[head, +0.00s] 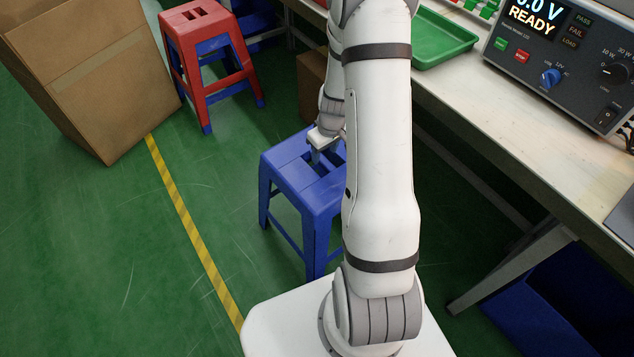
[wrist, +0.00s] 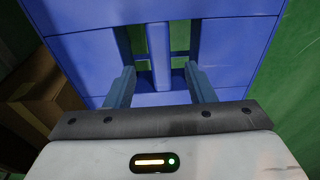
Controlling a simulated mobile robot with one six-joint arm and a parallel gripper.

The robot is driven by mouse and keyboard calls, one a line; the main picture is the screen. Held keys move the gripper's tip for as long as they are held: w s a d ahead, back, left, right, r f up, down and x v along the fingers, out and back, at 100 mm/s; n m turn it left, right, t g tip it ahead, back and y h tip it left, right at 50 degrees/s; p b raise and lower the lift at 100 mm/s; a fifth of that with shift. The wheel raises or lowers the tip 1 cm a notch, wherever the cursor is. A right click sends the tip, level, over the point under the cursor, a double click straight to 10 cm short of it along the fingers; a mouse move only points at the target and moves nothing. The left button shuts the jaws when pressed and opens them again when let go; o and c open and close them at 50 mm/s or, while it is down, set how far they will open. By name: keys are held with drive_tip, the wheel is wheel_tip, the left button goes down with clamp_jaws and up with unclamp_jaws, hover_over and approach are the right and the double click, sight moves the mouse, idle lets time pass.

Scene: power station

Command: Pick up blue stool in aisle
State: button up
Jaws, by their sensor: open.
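The blue stool (head: 300,180) stands upright on the green floor beside the workbench, in the middle of the head view. My arm hides its right side. My gripper (head: 318,152) is at the stool's seat, over the slots in its top. In the wrist view the blue seat (wrist: 80,55) fills most of the picture. My gripper's two fingers (wrist: 160,85) are apart, one on each side of the bar (wrist: 160,55) between the two slots. The fingers appear to reach into or just over the slots; contact with the bar cannot be told.
A red stool (head: 205,48) stacked over a blue one stands at the back left. A large cardboard box (head: 95,75) is left of it. The workbench (head: 480,115) runs along the right, with a blue bin (head: 560,310) beneath.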

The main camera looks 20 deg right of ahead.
sight(322, 167)
drive_tip(key=f+b, duration=0.1)
drive_tip(key=f, duration=0.1)
drive_tip(key=f+b, duration=0.1)
drive_tip(key=f, duration=0.2)
drive_tip(key=f+b, duration=0.1)
drive_tip(key=f, duration=0.2)
drive_tip(key=shift+w+a+f, duration=0.15)
drive_tip(key=shift+w, duration=0.2)
clamp_jaws()
idle(0.4)
